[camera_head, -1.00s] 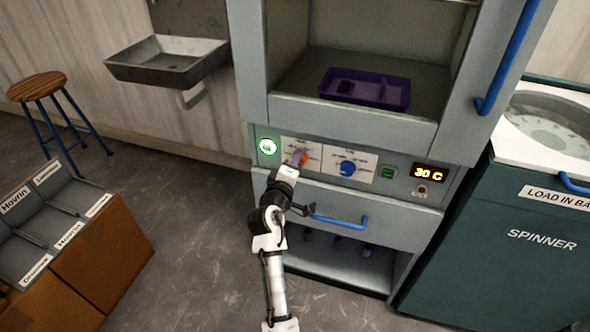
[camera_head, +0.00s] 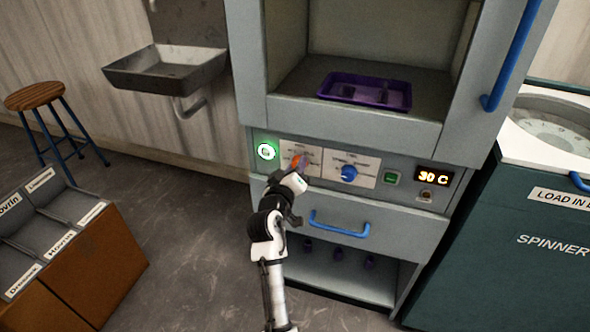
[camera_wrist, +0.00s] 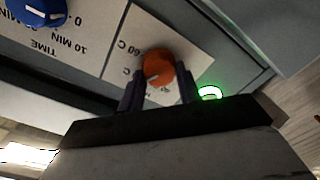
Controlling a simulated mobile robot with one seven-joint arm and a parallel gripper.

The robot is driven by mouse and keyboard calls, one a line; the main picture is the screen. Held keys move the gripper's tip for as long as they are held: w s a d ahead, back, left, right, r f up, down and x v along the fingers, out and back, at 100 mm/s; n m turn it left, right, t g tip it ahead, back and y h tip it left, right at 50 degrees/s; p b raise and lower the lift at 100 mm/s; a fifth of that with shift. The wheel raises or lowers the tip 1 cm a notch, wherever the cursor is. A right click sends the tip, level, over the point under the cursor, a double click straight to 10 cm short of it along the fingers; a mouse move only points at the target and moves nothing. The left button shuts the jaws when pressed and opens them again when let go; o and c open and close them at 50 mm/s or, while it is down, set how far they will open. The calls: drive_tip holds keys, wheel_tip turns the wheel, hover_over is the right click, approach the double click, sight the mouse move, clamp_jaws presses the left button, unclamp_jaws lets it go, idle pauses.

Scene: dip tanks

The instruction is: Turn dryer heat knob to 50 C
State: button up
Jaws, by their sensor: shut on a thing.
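The orange heat knob (camera_wrist: 160,72) sits on a white label plate on the dryer's front panel, and it also shows in the head view (camera_head: 298,161). My gripper (camera_wrist: 158,90) has a dark finger on each side of the knob and is shut on it. In the head view my gripper (camera_head: 298,176) reaches up to the panel from below and partly covers the knob. The display (camera_head: 433,177) reads 30 C. "60 C" is legible on the label beside the knob in the wrist view; the other heat marks are partly hidden.
The blue time knob (camera_head: 348,173) is right of the heat knob. A green-lit button (camera_head: 266,152) glows at its left. A blue drawer handle (camera_head: 339,224) sticks out below. A purple tray (camera_head: 365,91) lies in the open chamber. The spinner (camera_head: 500,235) stands at right.

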drive_tip(key=o, duration=1)
drive_tip(key=b+v, duration=0.1)
drive_tip(key=v, duration=1.2)
drive_tip(key=shift+s+b, duration=0.3)
drive_tip(key=shift+s, duration=0.1)
drive_tip(key=shift+a, duration=0.15)
